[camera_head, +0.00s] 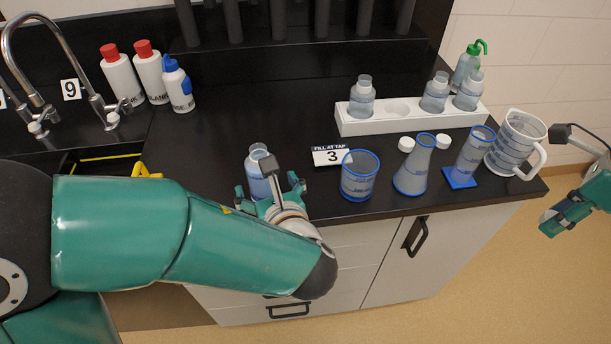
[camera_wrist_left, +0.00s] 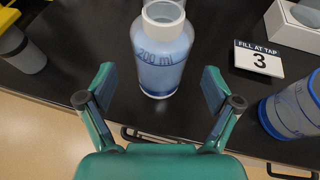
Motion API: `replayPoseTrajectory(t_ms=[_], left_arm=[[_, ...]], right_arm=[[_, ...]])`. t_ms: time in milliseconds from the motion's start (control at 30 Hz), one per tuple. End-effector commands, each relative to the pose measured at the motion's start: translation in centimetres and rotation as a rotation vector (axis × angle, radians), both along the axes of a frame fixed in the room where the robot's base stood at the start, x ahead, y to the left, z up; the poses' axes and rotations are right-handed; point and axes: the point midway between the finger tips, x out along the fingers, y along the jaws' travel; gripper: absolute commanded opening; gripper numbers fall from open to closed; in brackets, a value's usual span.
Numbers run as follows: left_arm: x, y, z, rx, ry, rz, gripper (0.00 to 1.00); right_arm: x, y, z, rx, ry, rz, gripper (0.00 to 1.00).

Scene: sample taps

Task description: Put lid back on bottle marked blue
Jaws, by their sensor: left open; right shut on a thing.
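An open, lidless bottle (camera_head: 257,172) with bluish contents stands upright at the front of the black counter. In the left wrist view this bottle (camera_wrist_left: 162,55) shows a "200 ml" mark and a bare white neck. My left gripper (camera_wrist_left: 157,90) is open, its fingers apart on the near side of the bottle, with nothing between them. Two white lids, one left (camera_head: 406,144) and one right (camera_head: 443,141), lie on the counter by the flask. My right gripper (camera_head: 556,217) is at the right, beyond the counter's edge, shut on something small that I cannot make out.
A "Fill at tap 3" sign (camera_head: 329,156), a beaker (camera_head: 359,178), a flask (camera_head: 413,167), a cylinder (camera_head: 469,158) and a jug (camera_head: 514,145) stand right of the bottle. A white rack (camera_head: 400,122) holds lidless bottles behind. Taps (camera_head: 108,109) are at left.

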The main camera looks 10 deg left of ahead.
Motion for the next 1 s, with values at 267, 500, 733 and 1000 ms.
replayPoseTrajectory(t_ms=[267, 500, 733, 1000], left_arm=[[2.8, 1.5, -2.1, 0.001, 0.003, 0.005, 0.90], [3.7, 1.9, -2.6, 0.000, 0.001, 0.001, 0.90], [3.6, 1.9, -2.5, 0.000, 0.001, 0.000, 0.90], [3.6, 1.8, -2.5, 0.000, 0.001, 0.000, 0.47]], right_arm=[[0.0, 0.0, 0.4, 0.000, 0.000, 0.000, 0.26], [0.0, 0.0, 0.4, 0.000, 0.000, 0.000, 0.26], [0.0, 0.0, 0.4, 0.000, 0.000, 0.000, 0.26], [0.0, 0.0, 0.4, 0.000, 0.000, 0.000, 0.26]])
